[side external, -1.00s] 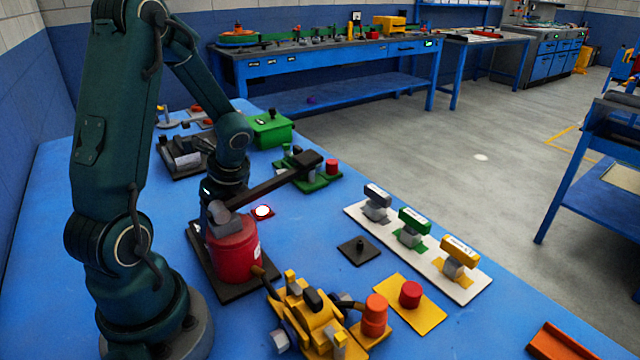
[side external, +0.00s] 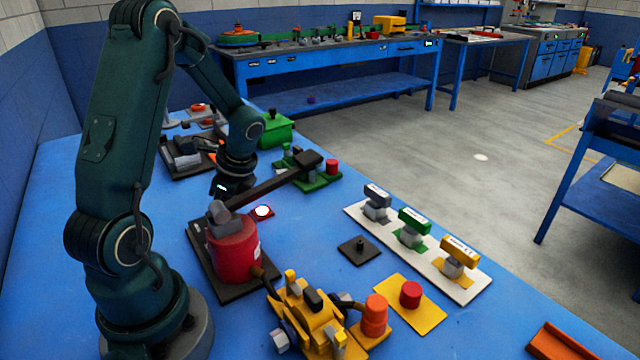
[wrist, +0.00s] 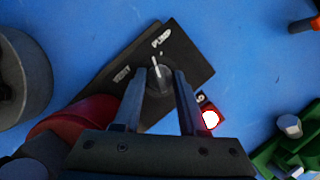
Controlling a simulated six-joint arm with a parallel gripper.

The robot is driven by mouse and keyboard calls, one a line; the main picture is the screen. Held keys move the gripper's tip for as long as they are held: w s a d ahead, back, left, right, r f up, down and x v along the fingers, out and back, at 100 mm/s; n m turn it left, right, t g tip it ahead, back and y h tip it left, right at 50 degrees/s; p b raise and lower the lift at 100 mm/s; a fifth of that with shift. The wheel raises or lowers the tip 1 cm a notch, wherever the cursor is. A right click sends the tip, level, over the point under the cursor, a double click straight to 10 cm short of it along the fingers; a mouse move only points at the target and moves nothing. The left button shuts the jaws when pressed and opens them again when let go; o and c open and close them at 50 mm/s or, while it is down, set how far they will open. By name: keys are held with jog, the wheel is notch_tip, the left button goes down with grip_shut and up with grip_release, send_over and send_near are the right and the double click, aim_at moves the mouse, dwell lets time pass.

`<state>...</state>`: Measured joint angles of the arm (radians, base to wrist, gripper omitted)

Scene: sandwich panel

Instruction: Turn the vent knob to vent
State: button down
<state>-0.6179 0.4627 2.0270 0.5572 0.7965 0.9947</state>
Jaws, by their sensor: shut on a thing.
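The vent knob (wrist: 159,82) is a dark round knob with a white pointer line on a dark plate (wrist: 185,55) lettered PUMP and VENT. The pointer aims up and slightly left in the wrist view, between the two words and nearer to PUMP. My gripper (wrist: 160,76) has one finger on each side of the knob and is shut on it. In the side external view my gripper (side external: 221,192) is behind the red pump cylinder (side external: 234,252) and its long dark lever. The knob and fingertips are hidden there.
A lit red-and-white button (side external: 262,211) is close beside the plate. The lever (side external: 272,182) reaches toward a green fixture (side external: 310,175). A yellow valve assembly (side external: 305,315) and a white three-handle panel (side external: 420,245) are in front.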

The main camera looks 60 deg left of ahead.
jog(key=n+h, duration=0.1)
jog(key=n, duration=0.2)
jog(key=shift+a+n+g, duration=0.1)
jog(key=shift+n+g, duration=0.3)
jog(key=n, duration=0.1)
jog(key=n+h, duration=0.1)
jog(key=n, duration=0.1)
jog(key=shift+w+a+n+g+h, duration=0.1)
jog(key=shift+n+g+h, duration=0.2)
jog(key=n+h, duration=0.2)
jog(key=n, duration=0.4)
jog(key=shift+a, duration=0.1)
jog(key=shift+h, duration=0.3)
jog(key=shift+c, duration=2.3)
grip_release()
jog(key=v, duration=0.4)
jog(key=shift+a+r, duration=0.1)
jog(key=shift+r, duration=0.5)
